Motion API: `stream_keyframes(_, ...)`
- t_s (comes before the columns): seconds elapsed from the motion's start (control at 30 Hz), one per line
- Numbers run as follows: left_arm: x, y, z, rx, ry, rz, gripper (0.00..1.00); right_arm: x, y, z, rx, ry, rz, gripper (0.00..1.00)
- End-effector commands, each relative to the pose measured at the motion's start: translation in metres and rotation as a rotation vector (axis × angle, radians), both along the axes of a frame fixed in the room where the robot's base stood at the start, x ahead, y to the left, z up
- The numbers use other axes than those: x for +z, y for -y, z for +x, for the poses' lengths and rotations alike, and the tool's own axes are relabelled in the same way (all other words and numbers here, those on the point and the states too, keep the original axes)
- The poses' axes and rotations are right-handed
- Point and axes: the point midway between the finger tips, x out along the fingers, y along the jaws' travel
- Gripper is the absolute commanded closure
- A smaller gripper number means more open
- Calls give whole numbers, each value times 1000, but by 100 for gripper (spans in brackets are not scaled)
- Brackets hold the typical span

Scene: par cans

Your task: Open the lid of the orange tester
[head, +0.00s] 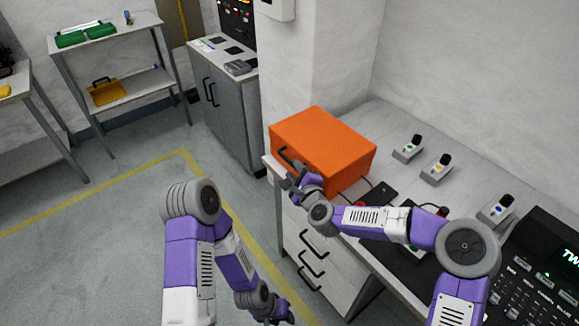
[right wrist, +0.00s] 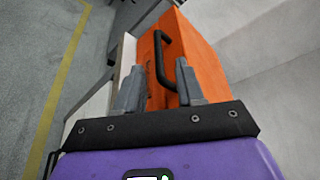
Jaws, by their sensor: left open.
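The orange tester (head: 325,145) is a box on the grey bench against the wall, and its lid looks closed. A dark bar handle (head: 286,158) is on its front side. In the right wrist view the tester (right wrist: 190,45) fills the middle, with its black handle (right wrist: 162,55) just ahead of the fingers. My right gripper (head: 297,181) is close in front of the handle; in its wrist view (right wrist: 160,82) the fingers stand apart, with the handle's lower end near the right finger. Whether they touch cannot be told. My left gripper (head: 283,316) hangs low, open, beside the bench.
The bench (head: 400,115) carries several small devices with black knobs, such as one with a yellow button (head: 440,165), and a black console (head: 535,275) at right. Drawers (head: 315,255) are below. A grey cabinet (head: 228,105) stands behind.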

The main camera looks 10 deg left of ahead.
Motion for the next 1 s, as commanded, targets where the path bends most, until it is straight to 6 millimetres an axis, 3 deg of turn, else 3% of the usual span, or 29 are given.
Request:
stream_keyframes(0.37,-7,0,0,0,0,0,57,-12,-26,37,3,0,-3,62)
stream_keyframes(0.77,-8,0,0,0,0,0,57,-13,-30,43,4,-1,-6,62)
stream_keyframes(0.8,-8,0,0,0,0,0,57,-13,-30,43,4,-1,-6,64)
stream_keyframes(1.0,-8,0,0,0,0,0,57,-13,-30,43,4,-1,-6,94)
